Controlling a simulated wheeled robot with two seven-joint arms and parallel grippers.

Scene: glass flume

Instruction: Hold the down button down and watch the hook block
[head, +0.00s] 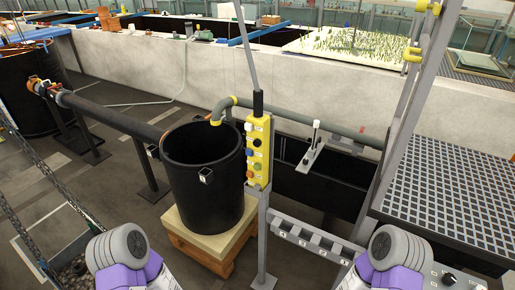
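A yellow push-button pendant (265,150) hangs upright in the middle of the head view, below a black cable sleeve (258,103) and beside a grey post (263,225). Several small coloured buttons run down its face. Their labels are too small to read, so I cannot tell which is the down button. I cannot make out a hook block in this view. Only purple and grey parts of my two arms show at the bottom left and bottom right. Neither of my grippers is in view, and nothing of mine touches the pendant.
A black tub (203,200) stands on a wooden pallet (190,243) left of the pendant, with a dark pipe (110,118) leading to it. A grating platform (450,190) and grey posts are at the right. A chain (40,200) hangs at the left. Open floor lies at the left.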

